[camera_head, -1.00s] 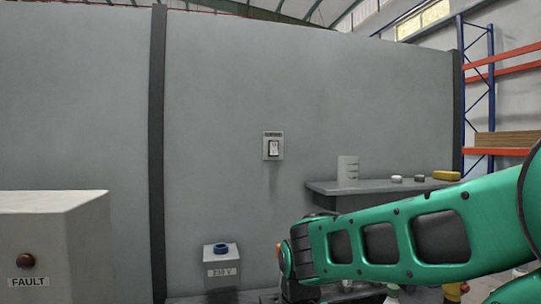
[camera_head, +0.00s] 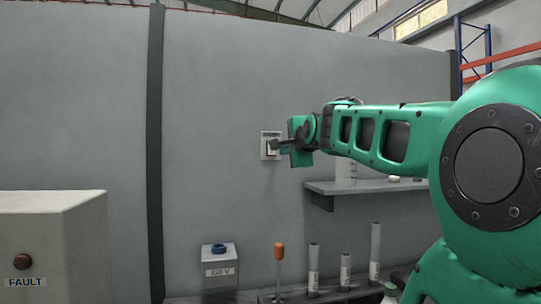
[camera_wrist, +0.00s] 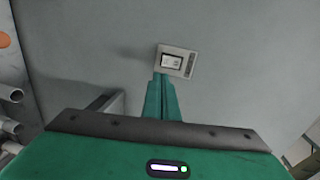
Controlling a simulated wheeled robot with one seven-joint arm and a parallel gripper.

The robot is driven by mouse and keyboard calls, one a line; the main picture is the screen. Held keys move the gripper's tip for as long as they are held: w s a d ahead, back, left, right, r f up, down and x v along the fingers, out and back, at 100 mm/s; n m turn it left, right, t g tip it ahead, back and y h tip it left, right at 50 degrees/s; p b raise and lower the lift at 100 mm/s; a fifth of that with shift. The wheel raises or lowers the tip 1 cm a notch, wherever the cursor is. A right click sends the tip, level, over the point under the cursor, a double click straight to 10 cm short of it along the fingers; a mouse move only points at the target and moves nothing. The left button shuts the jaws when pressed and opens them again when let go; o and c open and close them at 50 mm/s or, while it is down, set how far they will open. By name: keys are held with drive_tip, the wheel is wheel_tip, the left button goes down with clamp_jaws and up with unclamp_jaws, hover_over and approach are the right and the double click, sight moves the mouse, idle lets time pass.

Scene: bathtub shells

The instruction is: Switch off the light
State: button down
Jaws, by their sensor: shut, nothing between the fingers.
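The light switch (camera_head: 265,146) is a white rocker on a pale plate fixed to the grey wall. In the head view my gripper (camera_head: 275,146) is right in front of the plate and covers part of it. In the wrist view the switch (camera_wrist: 173,61) shows beyond the green fingertips (camera_wrist: 162,80), which are together at the plate's lower edge. I cannot tell whether they touch the rocker. The gripper is shut and holds nothing.
A grey shelf (camera_head: 370,186) juts from the wall to the right, below my arm. A box marked 230 V (camera_head: 219,268) and a FAULT cabinet (camera_head: 50,240) stand left.

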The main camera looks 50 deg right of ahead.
drive_tip(key=shift+d+r+m, duration=0.15)
drive_tip(key=shift+r+m, duration=0.15)
drive_tip(key=shift+r, duration=0.4)
